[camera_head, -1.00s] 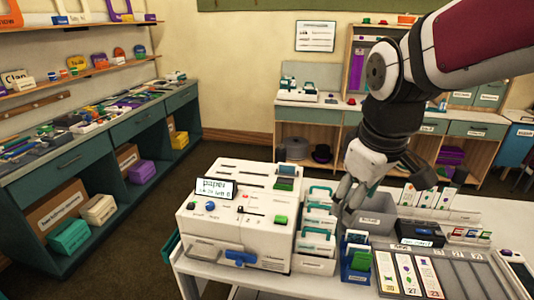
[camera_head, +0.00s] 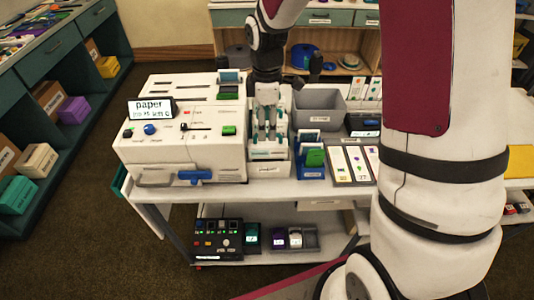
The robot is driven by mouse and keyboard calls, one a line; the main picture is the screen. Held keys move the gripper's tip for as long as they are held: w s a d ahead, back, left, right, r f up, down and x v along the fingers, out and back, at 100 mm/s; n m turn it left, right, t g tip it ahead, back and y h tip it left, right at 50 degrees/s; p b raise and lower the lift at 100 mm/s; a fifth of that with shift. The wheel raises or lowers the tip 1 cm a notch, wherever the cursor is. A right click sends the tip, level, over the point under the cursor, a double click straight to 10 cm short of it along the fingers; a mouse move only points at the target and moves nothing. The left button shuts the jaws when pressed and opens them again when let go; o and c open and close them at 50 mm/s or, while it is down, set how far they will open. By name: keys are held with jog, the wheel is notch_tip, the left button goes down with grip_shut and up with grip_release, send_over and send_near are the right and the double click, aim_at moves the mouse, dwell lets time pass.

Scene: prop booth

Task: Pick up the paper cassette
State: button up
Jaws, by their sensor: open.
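A rack (camera_head: 270,173) of white cassettes with teal parts stands on the cart, right of a white machine. The front cassette (camera_head: 268,155) shows below my fingers. I cannot read which one is the paper cassette. My gripper (camera_head: 267,138) is open and points down over the rack, its fingers among or just above the cassettes. I cannot tell whether they touch one. My gripper and wrist hide the rack's rear part.
The white machine (camera_head: 180,155) has a display (camera_head: 152,109) reading "paper". Right of the rack are a blue holder (camera_head: 311,170) with a green item, a grey bin (camera_head: 320,103) and a card tray (camera_head: 352,178). A lower shelf holds a black control box (camera_head: 217,238).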

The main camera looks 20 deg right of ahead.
aim_at(268, 143)
jog(key=shift+d+f+p, duration=0.2)
jog(key=shift+f+p, duration=0.5)
jog(key=shift+f, duration=3.9)
grip_shut()
